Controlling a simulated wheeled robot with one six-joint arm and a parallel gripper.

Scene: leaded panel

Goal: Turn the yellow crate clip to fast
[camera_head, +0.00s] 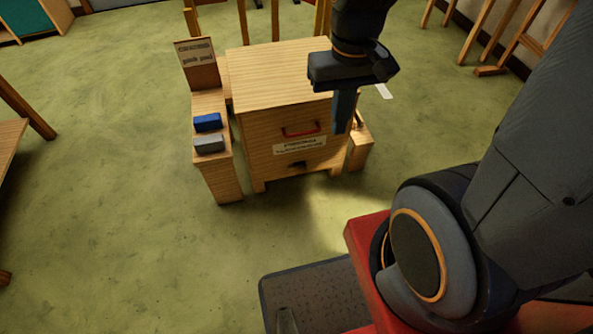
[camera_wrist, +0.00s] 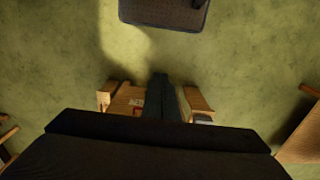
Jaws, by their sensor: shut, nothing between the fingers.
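A wooden crate (camera_head: 262,148) stands on the green floor, with a red handle (camera_head: 301,130) and a white label (camera_head: 299,145) on its front. I cannot make out a yellow clip; its place and setting are not clear in either view. My gripper (camera_head: 341,128) points down over the crate's front right corner, its fingers shut and empty. It hides part of that corner. In the wrist view my shut fingers (camera_wrist: 162,84) cover part of the crate (camera_wrist: 121,105), and the red handle (camera_wrist: 137,102) shows beside them.
A wooden stand (camera_head: 221,179) left of the crate bears a blue block (camera_head: 207,122), a grey block (camera_head: 209,144) and an upright sign (camera_head: 195,52). A low wooden post (camera_head: 361,150) stands at right.

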